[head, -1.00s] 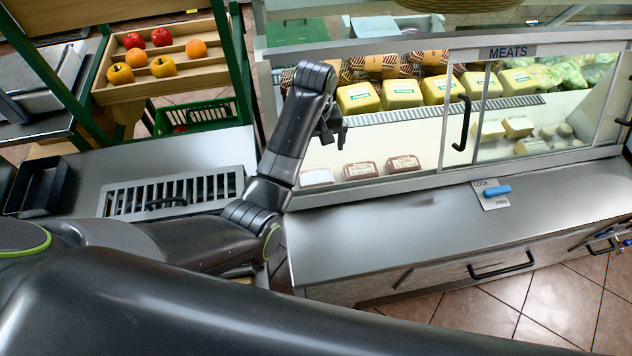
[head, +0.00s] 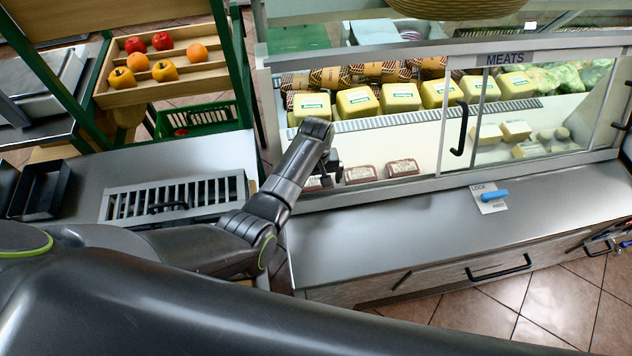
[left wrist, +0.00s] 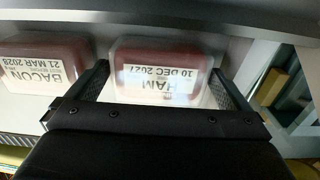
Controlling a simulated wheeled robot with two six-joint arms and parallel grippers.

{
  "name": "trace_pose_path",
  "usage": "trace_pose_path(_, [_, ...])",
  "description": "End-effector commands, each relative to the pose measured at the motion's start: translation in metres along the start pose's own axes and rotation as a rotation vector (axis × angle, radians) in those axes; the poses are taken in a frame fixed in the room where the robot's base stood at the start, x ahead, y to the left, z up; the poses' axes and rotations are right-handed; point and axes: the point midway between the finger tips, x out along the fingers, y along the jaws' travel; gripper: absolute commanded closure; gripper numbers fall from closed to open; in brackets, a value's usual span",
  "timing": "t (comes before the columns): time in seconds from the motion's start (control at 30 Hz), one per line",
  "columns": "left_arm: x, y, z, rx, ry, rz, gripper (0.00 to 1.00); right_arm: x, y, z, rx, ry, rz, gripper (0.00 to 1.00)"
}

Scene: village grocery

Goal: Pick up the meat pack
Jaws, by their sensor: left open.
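Meat packs with white labels lie in a row on the white floor of the glass case marked MEATS. In the head view the leftmost pack (head: 313,184) is partly hidden by my left gripper (head: 329,174); two more, the middle pack (head: 360,174) and the right pack (head: 403,167), lie to its right. In the left wrist view, a ham pack (left wrist: 160,62), labelled 10 DEC 2027 and upside down, shows between the open fingers of my left gripper (left wrist: 160,88). A bacon pack (left wrist: 40,70) lies left of the fingers. My right gripper is out of view.
Yellow packs (head: 357,102) stand on a shelf behind the meat. The case's glass door has a black handle (head: 459,128). A steel counter (head: 420,225) runs in front, with a blue lock knob (head: 495,195). A fruit crate (head: 205,75) stands at the left.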

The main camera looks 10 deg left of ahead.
Motion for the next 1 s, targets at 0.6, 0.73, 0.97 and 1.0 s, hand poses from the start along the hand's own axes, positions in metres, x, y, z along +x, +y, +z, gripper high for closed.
trace_pose_path(0.6, [0.0074,0.0,-0.0002,0.0,0.001,0.001,0.33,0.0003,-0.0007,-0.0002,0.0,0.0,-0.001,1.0])
trace_pose_path(0.73, [0.0068,0.0003,-0.0006,0.0,0.002,0.001,0.41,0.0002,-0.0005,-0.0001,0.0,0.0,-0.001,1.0])
trace_pose_path(0.97, [0.0063,0.0009,-0.0007,0.0,0.002,0.002,0.42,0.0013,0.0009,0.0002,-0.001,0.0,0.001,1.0])
trace_pose_path(1.0, [0.0056,0.0015,-0.0007,0.0,0.002,0.002,0.42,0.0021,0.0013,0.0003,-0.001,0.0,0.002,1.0])
